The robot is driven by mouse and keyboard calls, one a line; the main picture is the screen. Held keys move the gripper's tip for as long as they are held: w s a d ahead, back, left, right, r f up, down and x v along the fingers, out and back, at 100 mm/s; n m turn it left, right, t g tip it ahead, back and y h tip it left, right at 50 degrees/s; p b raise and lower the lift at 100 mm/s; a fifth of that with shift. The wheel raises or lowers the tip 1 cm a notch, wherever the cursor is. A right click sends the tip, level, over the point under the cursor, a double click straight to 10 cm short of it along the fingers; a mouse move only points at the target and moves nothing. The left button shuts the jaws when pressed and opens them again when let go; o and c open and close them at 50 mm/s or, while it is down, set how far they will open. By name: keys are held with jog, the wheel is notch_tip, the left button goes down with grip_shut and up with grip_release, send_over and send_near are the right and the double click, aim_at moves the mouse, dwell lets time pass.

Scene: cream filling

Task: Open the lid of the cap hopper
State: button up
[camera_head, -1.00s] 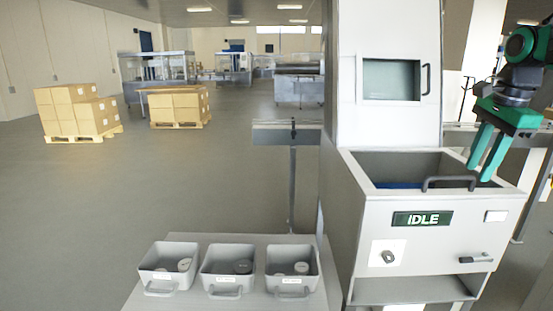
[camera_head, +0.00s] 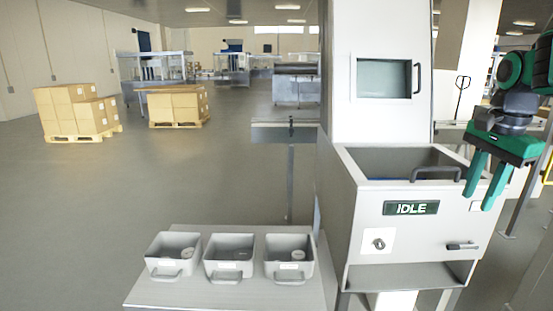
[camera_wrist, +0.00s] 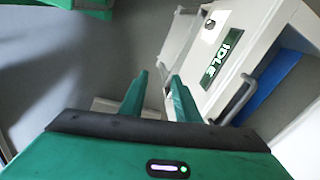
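The cap hopper (camera_head: 366,194) is a white box with a dark green IDLE sign, which also shows in the wrist view (camera_wrist: 221,62). Its top looks open or covered by something clear; I cannot tell which. Blue shows inside. A grey bar handle (camera_head: 435,170) sits at the top front edge, right of centre; it is also in the wrist view (camera_wrist: 236,100). My gripper (camera_head: 477,201) is open and empty by the hopper's front right corner, right of the handle and apart from it. In the wrist view its fingertips (camera_wrist: 159,75) are apart with nothing between them.
A white upright housing with a window (camera_head: 384,78) rises behind the hopper. A knob (camera_head: 378,244) and a lever (camera_head: 462,246) are on its front. Three grey bins (camera_head: 228,268) stand on a low table at left. Open floor lies further left.

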jog(key=s+a+f+n+g, duration=0.1)
jog(key=s+f+n, duration=0.3)
jog(key=s+f, duration=0.4)
jog(key=s+a+f+n, duration=0.2)
jog(key=s+f+n, duration=0.3)
jog(key=s, duration=1)
notch_tip(320, 180, down, 3)
jog(key=shift+a+f+g+y, duration=0.15)
jog(key=shift+a+g+y, duration=0.15)
jog(key=shift+g, duration=0.1)
jog(key=shift+w, duration=0.1)
